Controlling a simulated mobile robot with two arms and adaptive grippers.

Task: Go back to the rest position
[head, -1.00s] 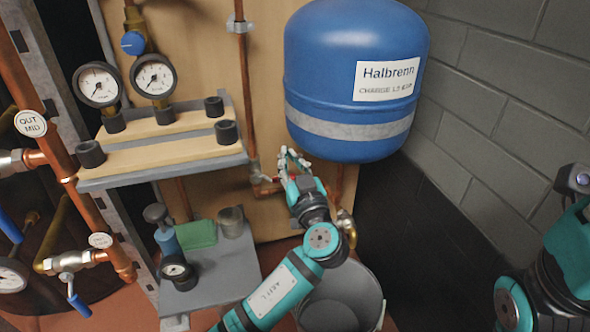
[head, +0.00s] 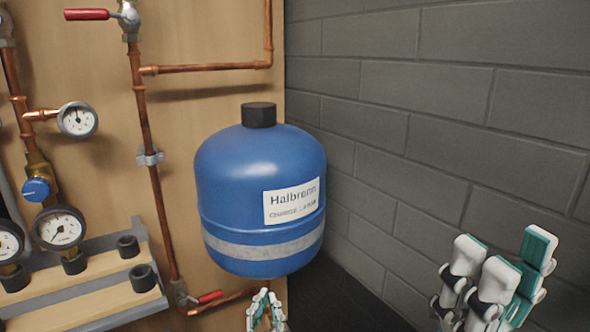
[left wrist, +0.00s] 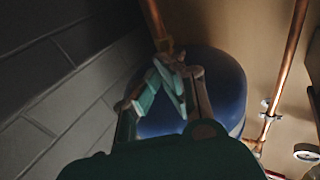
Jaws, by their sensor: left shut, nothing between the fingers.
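My left gripper (head: 265,296) is at the bottom middle of the head view, just below the blue tank (head: 262,190), fingers pointing up. Its fingertips are together with nothing between them. In the left wrist view the shut fingers (left wrist: 170,82) show in front of the blue tank (left wrist: 228,80); I cannot tell whether they touch it. My right gripper (head: 500,265) is at the lower right of the head view, before the grey wall, with its fingers apart and empty. The rest of both arms is mostly out of view.
A copper pipe (head: 152,205) with a red-handled valve (head: 196,300) runs left of and below the tank. Gauges (head: 60,228) and a shelf (head: 110,295) with black cups are at the left. The grey block wall (head: 450,130) bounds the right. Open space lies between the tank and my right gripper.

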